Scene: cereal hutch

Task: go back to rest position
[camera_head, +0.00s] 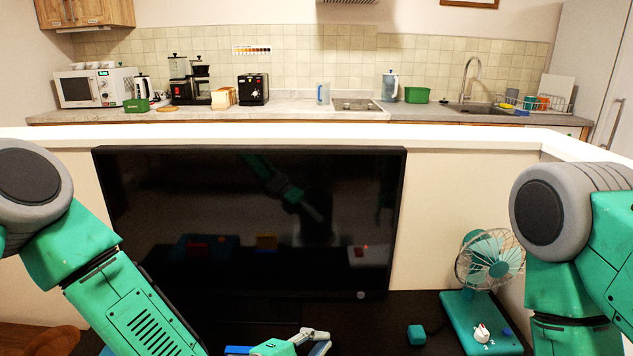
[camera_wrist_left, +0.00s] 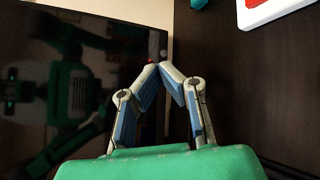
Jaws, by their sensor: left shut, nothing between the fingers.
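My left gripper (camera_head: 322,341) is at the bottom middle of the head view, low in front of the black screen, partly cut off by the frame edge. In the left wrist view its two fingers (camera_wrist_left: 160,70) meet at the tips, shut and empty. My left arm comes in from the left. My right arm shows at the right edge of the head view, bent downward, and its gripper is out of the picture.
A black television (camera_head: 250,220) stands on a dark surface. A teal fan (camera_head: 489,262) and a small teal block (camera_head: 417,334) are to the right.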

